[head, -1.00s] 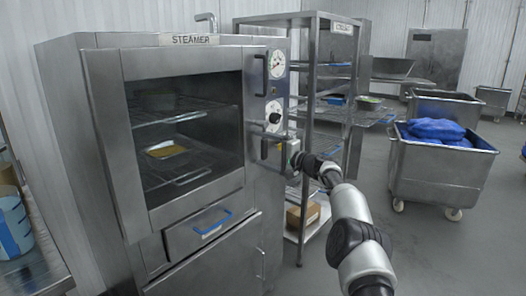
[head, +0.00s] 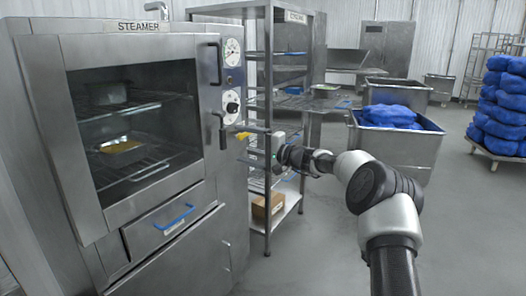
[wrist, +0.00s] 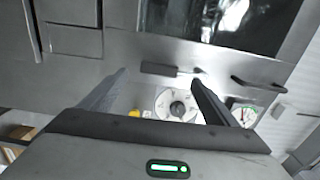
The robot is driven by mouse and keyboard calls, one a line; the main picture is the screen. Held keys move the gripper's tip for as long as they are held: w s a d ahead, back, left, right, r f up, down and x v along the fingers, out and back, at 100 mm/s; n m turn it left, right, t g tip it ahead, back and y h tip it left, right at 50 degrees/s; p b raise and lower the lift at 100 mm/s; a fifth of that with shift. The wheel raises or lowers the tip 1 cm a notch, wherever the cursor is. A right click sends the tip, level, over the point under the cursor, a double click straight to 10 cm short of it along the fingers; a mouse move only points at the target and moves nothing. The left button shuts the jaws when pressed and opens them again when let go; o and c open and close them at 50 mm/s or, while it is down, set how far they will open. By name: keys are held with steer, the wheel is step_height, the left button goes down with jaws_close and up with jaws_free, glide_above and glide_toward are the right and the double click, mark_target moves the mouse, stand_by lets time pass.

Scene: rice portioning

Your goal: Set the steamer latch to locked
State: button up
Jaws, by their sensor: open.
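The steamer (head: 120,110) stands at the left in the head view, its glass door shut. A dark, bar-shaped latch (head: 221,130) hangs upright beside the door's lower right edge, below the longer door handle (head: 214,62). My gripper (head: 250,146) is open and empty, just right of the latch and apart from it. In the wrist view the latch (wrist: 158,68) appears between and slightly beyond the open fingertips (wrist: 160,77). The latch's setting cannot be read from any marking.
A dial knob (wrist: 178,107), a gauge (wrist: 243,115) and a small yellow spot (wrist: 133,113) lie on the steamer's panel. A metal rack (head: 268,100) stands close behind my gripper. A bin with blue bags (head: 392,115) is further right. Open floor lies at front right.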

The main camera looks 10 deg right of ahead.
steer(key=v, duration=0.7)
steer(key=shift+s+d, duration=0.2)
steer(key=shift+d, duration=0.05)
steer(key=shift+a, duration=0.1)
steer(key=s+a+r+n+g+h, duration=0.1)
steer(key=s+a+n+g+h, duration=0.1)
steer(key=s+a, duration=0.35)
steer(key=s+a+r+n+g+h, duration=0.1)
steer(key=s+a+n+g, duration=0.1)
steer(key=s, duration=0.6)
steer(key=s+a+n+g+h, duration=0.2)
steer(key=s+a+g, duration=0.1)
steer(key=s, duration=0.4)
steer(key=s+d+f+n+t+h, duration=0.1)
steer(key=s+d+h, duration=0.5)
steer(key=s, duration=0.9)
steer(key=s+d+f+t+h, duration=0.1)
steer(key=s+d+h, duration=0.2)
steer(key=s+d, duration=0.85)
steer(key=s+a+r+p, duration=0.1)
steer(key=s+r+p, duration=0.1)
steer(key=r+p, duration=1)
steer(key=s+a+r+p, duration=0.1)
steer(key=a+r+p, duration=0.1)
steer(key=r+p, duration=1.1)
steer(key=shift+s+p, duration=0.4)
steer(key=shift+p, duration=0.1)
